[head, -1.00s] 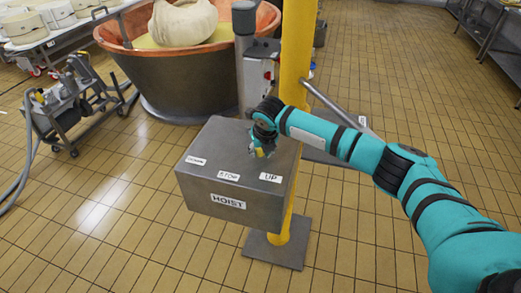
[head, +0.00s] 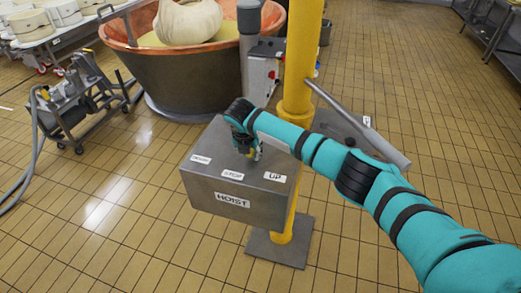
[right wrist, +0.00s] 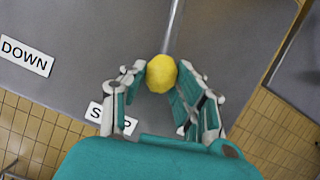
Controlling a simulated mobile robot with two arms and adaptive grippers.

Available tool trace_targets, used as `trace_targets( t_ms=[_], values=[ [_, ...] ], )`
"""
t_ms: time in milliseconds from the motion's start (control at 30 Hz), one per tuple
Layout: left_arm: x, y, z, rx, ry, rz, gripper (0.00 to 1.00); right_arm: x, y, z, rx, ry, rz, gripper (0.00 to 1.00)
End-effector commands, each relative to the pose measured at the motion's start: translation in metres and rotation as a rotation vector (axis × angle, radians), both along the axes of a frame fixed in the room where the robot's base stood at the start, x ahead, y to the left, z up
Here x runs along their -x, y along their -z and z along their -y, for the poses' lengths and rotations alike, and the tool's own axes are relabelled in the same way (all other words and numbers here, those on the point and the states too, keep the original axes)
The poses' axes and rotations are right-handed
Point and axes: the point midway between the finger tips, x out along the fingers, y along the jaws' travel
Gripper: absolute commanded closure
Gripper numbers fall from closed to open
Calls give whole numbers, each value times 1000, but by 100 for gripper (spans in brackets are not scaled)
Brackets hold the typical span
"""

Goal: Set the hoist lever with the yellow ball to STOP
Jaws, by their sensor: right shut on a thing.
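The grey hoist box (head: 205,190) carries the labels DOWN (head: 200,159), STOP (head: 232,175) and UP (head: 275,177) along its top's front edge. My right gripper (head: 254,153) is above the box top, level with the gap between STOP and UP. In the right wrist view, its fingers are shut on the yellow ball (right wrist: 161,73). The lever's thin metal rod (right wrist: 175,25) runs up the picture from the ball. The STOP label (right wrist: 110,118) is partly hidden behind the left finger there. My left gripper is not in view.
A yellow post (head: 298,70) stands behind the box. Behind it is a copper vat (head: 190,75) holding a white bundle (head: 188,20). A wheeled pump cart (head: 75,115) stands at the left. The tiled floor at the front left is clear.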

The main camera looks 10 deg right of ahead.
Motion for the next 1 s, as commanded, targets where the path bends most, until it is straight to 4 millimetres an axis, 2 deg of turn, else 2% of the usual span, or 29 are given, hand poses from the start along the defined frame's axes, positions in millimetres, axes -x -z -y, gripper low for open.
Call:
trace_targets(
  t_ms=[33,300,900,933,1000],
  values=[
    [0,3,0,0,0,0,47,-2,0,-9,-6,24,3,100],
    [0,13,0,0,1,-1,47,-9,0,-23,-5,156,3,100],
    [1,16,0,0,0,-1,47,-13,-2,-26,-3,207,6,100],
    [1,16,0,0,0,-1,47,-13,-2,-26,-3,206,6,69],
    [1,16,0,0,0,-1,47,-13,-2,-26,-3,207,5,60]
  ],
)
